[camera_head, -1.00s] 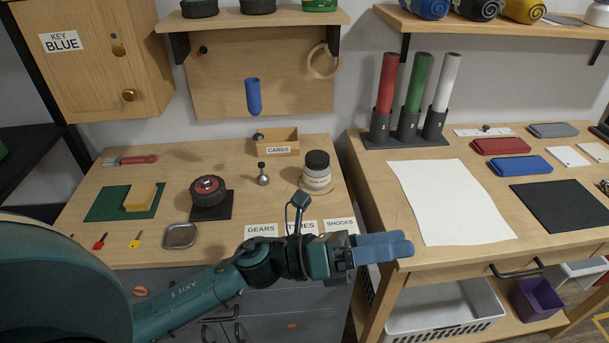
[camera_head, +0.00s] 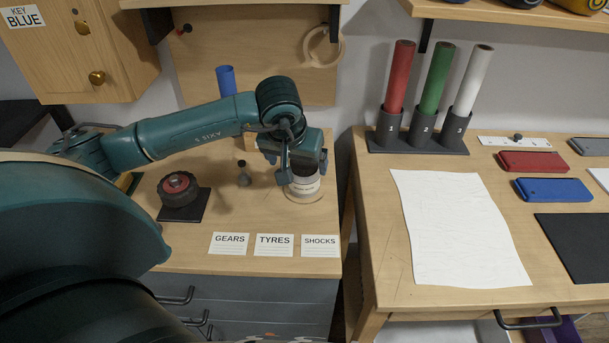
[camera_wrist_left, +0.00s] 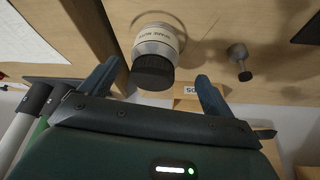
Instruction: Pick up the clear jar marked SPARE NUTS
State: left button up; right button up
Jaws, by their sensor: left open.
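The clear jar (camera_head: 304,187) with a black lid stands upright on a round wooden coaster on the left bench. In the left wrist view the jar (camera_wrist_left: 157,47) shows its label and its dark lid, which faces the camera. My left gripper (camera_head: 302,180) is over the jar, its fingers pointing down and hiding the lid in the head view. In the left wrist view the two blue fingers (camera_wrist_left: 152,83) are apart, with the jar lid between and just beyond them. I cannot tell whether either finger touches the jar. My right gripper is not in view.
A small metal knobbed part (camera_head: 243,174) stands left of the jar, and a black wheel (camera_head: 178,189) sits on a dark pad farther left. Paper cards (camera_head: 274,245) lie along the bench front. A tube rack (camera_head: 420,141) stands on the right bench.

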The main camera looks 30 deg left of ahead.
pick_arm(q)
jog(key=x, duration=0.4)
jog(key=p+x, duration=0.1)
jog(key=x, duration=0.2)
jog(key=shift+w+d, duration=0.25)
jog(key=shift+w, duration=0.05)
jog(key=shift+c, duration=0.2)
jog(key=c, duration=1)
